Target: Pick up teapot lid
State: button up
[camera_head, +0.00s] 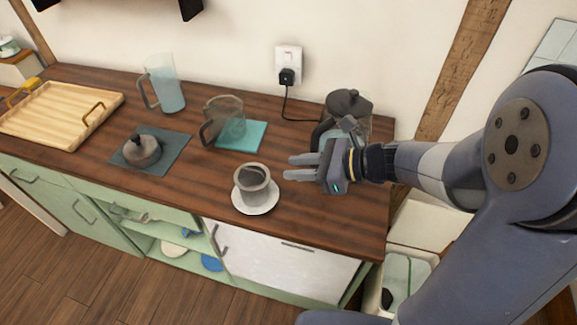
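At the right, a glass kettle (362,119) has a dark lid-like top (348,103), partly behind my wrist. I cannot tell which of these is the teapot lid. My gripper (289,168) is above the counter's right part, pointing left. Its fingers are apart with nothing between them. It is well right of the small pot.
A grey cup (253,181) on a white saucer (262,207) stands below and left of my gripper. A tall glass pitcher (170,87) and wooden tray (58,108) are farther left. A cord hangs from the wall plug (287,77).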

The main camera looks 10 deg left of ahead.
aim_at(142, 150)
jog(key=u, duration=1.7)
jog(key=z, duration=0.4)
